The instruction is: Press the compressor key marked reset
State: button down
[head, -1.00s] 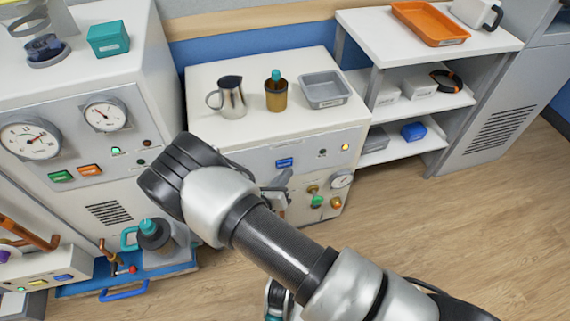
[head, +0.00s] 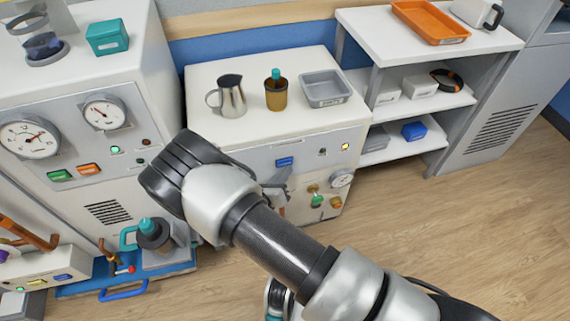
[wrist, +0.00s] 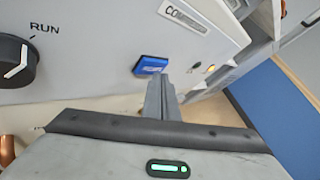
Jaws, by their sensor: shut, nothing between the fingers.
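A blue key (head: 285,162) sits on the front panel of the middle white cabinet. It also shows in the wrist view (wrist: 150,65), with light lettering too small to read for certain. A label beginning "CO" (wrist: 184,16) is on the same panel. My gripper (wrist: 163,84) is shut and empty, its fingertips just below and to the right of the blue key in the wrist view. Whether they touch the panel I cannot tell. In the head view my gripper is partly hidden behind my arm, below the key.
A black knob marked RUN (wrist: 16,62) is on the panel. The left cabinet has a green key (head: 60,175) and an orange key (head: 88,169).

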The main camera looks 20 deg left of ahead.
jog(key=shift+w+a, duration=0.2)
jog(key=shift+w, duration=0.2)
dwell(0.7)
dwell(0.3)
jog(key=shift+s+d, duration=0.45)
jog(key=shift+s, duration=0.3)
jog(key=s+d, duration=0.1)
jog(key=s+p, duration=0.1)
jog(key=s, duration=0.1)
jog(key=s+d+p, duration=0.1)
jog(key=shift+s+d, duration=0.15)
jog(key=shift+d, duration=0.15)
dwell(0.7)
